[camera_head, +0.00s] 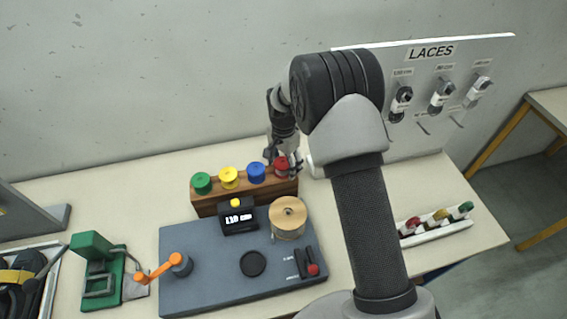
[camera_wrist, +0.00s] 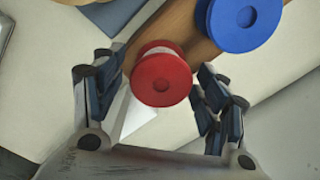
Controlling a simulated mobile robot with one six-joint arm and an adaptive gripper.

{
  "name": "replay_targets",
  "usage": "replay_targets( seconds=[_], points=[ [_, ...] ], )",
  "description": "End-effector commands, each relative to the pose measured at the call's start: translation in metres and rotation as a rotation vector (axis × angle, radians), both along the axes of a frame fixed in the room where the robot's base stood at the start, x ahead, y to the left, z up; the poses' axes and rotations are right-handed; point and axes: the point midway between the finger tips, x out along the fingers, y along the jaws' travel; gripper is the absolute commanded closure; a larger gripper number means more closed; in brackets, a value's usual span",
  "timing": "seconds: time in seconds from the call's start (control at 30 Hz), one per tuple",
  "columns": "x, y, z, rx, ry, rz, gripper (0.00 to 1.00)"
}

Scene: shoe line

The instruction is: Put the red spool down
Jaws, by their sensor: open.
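The red spool (camera_head: 281,164) stands at the right end of the wooden rack (camera_head: 228,197), in line with the other spools. In the wrist view the red spool (camera_wrist: 161,78) shows between the two fingers, with a gap on each side. My gripper (camera_wrist: 158,90) is open around it. In the head view my gripper (camera_head: 283,160) is at the rack's right end and partly covers the red spool. The spool's lower part is hidden.
A blue spool (camera_head: 256,172), a yellow spool (camera_head: 229,177) and a green spool (camera_head: 202,183) stand left of it. In front are a display (camera_head: 239,217), a large tan spool (camera_head: 288,213) and a grey board (camera_head: 212,281). The LACES panel (camera_head: 440,110) stands behind, right.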

Motion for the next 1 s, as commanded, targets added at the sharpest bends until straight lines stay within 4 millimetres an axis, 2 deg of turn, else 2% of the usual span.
replay_targets(
  seconds=[0.13,0.23,0.5,0.7,0.83,1.0],
  points=[
    [0.0,0.0,0.006,0.0,0.0,0.0,0.33],
    [0.001,0.0,0.019,0.001,-0.004,0.0,0.33],
    [0.001,0.0,0.078,0.001,-0.004,0.0,0.33],
    [0.0,0.0,0.11,0.001,-0.002,0.0,0.33],
    [0.0,0.0,0.121,0.0,-0.001,0.0,0.33],
    [0.0,0.0,0.125,0.0,0.0,0.0,0.33]
  ],
)
